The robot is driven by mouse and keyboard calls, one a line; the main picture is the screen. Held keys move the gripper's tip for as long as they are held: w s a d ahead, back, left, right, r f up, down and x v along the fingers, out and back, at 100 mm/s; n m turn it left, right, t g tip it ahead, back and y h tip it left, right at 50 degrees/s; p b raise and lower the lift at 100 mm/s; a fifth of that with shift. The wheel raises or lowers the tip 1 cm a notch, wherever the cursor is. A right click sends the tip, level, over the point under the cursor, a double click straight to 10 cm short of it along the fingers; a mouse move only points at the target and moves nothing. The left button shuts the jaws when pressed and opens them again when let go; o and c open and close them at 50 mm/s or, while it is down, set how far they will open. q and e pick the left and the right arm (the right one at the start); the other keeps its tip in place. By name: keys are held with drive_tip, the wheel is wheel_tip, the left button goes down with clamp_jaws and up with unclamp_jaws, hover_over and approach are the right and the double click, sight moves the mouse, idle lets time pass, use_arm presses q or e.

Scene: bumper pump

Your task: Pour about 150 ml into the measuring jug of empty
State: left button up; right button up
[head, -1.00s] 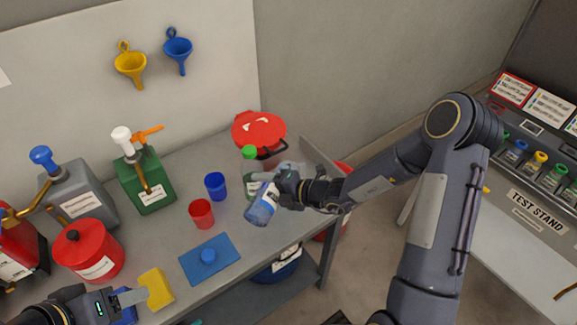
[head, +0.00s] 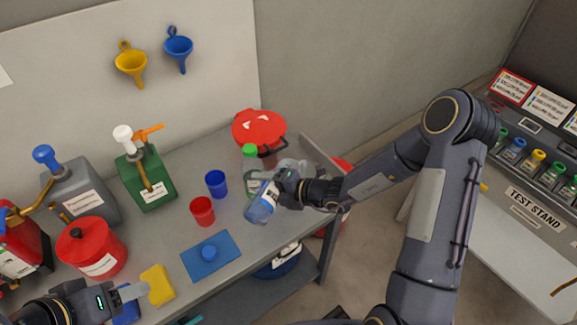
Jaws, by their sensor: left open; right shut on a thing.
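My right gripper (head: 272,183) is shut on a clear blue bottle (head: 261,212) with a pale label. The bottle is tilted and held near the right end of the bench (head: 180,240); I cannot tell whether it touches the bench. A clear bottle with a green cap (head: 250,151) stands just behind it, partly hidden. My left gripper (head: 132,293) is open at the lower left, close to a yellow sponge (head: 158,286). I cannot make out a measuring jug; a pale, clear shape (head: 292,165) behind my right gripper is mostly hidden.
A red cup (head: 202,212) and a blue cup (head: 216,185) stand left of the held bottle. A blue mat (head: 225,262) lies in front. Green (head: 150,185) and grey (head: 85,190) pump canisters, a red canister (head: 95,250) and a red-lidded container (head: 260,132) stand around.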

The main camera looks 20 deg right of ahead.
drive_tip(key=shift+r+m+p, duration=0.4)
drive_tip(key=shift+r+p, duration=0.1)
drive_tip(key=shift+p, duration=0.7)
idle(1.2)
drive_tip(key=shift+f+b, duration=0.25)
drive_tip(key=shift+b, duration=0.05)
wheel_tip(320, 180, down, 4)
drive_tip(key=n+b, duration=0.1)
drive_tip(key=b, duration=0.3)
drive_tip(key=n+b, duration=0.1)
drive_tip(key=b, duration=0.4)
drive_tip(key=shift+s+r+t+h, duration=0.1)
drive_tip(key=shift+r+t+h, duration=0.2)
drive_tip(key=shift+t, duration=0.1)
drive_tip(key=shift+b, duration=0.3)
drive_tip(key=shift+r, duration=0.3)
drive_tip(key=shift+s+a+f+n+b, duration=0.15)
drive_tip(key=shift+f+n+b, duration=0.25)
drive_tip(key=shift+b, duration=0.7)
drive_tip(key=shift+r, duration=0.1)
